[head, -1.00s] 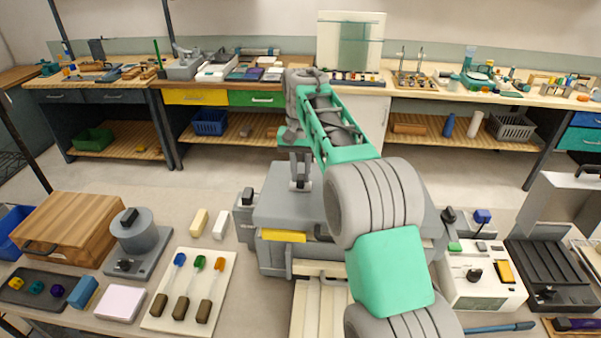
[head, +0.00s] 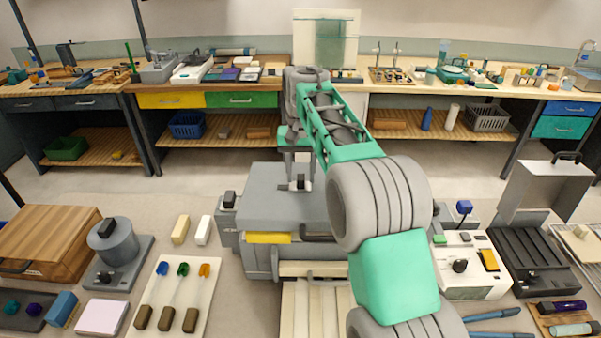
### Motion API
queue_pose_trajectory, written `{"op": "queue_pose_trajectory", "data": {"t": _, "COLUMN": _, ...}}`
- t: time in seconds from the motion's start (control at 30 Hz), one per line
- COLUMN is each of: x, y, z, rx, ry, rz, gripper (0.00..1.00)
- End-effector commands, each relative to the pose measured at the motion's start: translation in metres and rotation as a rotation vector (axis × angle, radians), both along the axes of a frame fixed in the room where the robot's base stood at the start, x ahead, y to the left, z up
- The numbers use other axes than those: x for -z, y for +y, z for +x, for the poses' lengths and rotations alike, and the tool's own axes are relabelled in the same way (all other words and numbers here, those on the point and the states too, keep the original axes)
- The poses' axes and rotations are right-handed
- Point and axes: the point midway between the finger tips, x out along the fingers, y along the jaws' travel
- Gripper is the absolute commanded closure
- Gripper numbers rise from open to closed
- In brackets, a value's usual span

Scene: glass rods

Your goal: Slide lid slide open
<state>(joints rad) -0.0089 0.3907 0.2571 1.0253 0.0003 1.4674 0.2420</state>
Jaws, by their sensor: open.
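A grey box (head: 262,212) with a flat grey top stands at the middle of the near bench, with a yellow label on its front. My arm covers its right part. I cannot tell for sure which part is the slide lid. My gripper (head: 300,185) points down in front of the box's top in the head view and looks empty. It is open, though its fingers are small here. Whether it touches the box top cannot be told.
A wooden box (head: 52,236), a grey round pot (head: 112,240) and a white board (head: 205,272) with brushes stand left. A white device (head: 470,278) and an open black-bottomed case (head: 545,262) stand right. A back bench (head: 225,87) lies beyond a floor gap.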

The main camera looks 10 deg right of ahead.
Motion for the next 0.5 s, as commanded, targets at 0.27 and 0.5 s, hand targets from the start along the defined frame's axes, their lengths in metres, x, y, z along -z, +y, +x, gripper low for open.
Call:
{"op": "queue_pose_trajectory", "data": {"t": 0.27, "x": -0.014, "y": 0.000, "z": 0.001, "rx": 0.001, "ry": -0.002, "rz": 0.001, "gripper": 0.58}}
{"op": "queue_pose_trajectory", "data": {"t": 0.5, "x": -0.063, "y": 0.000, "z": 0.001, "rx": 0.001, "ry": -0.002, "rz": 0.000, "gripper": 0.58}}
